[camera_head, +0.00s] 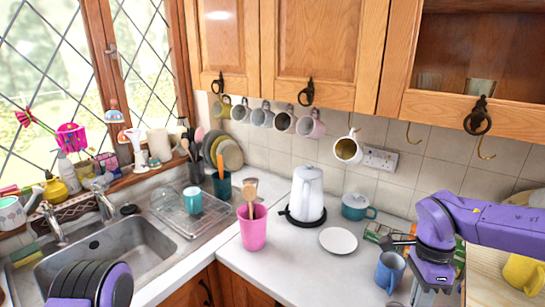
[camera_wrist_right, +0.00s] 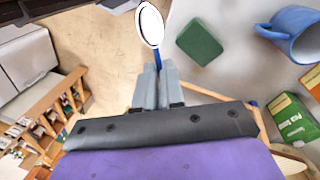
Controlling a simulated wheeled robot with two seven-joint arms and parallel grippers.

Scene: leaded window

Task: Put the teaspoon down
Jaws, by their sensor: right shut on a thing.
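The teaspoon (camera_wrist_right: 150,26) has a pale oval bowl with a dark blue rim and a blue handle. In the right wrist view my right gripper (camera_wrist_right: 157,72) is shut on its handle, and the bowl points away from the jaws. The spoon appears to be over the counter's edge area; I cannot tell its height. In the head view my right gripper (camera_head: 428,297) is at the lower right, beside the blue mug (camera_head: 390,270), and its tips are hard to make out. Part of my left arm shows at the lower left, but its gripper is out of view.
The blue mug also shows in the right wrist view (camera_wrist_right: 292,36), near a green block (camera_wrist_right: 200,42) and a green box (camera_wrist_right: 294,120). A white saucer (camera_head: 338,240), white kettle (camera_head: 306,195) and pink cup (camera_head: 252,229) stand on the counter.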

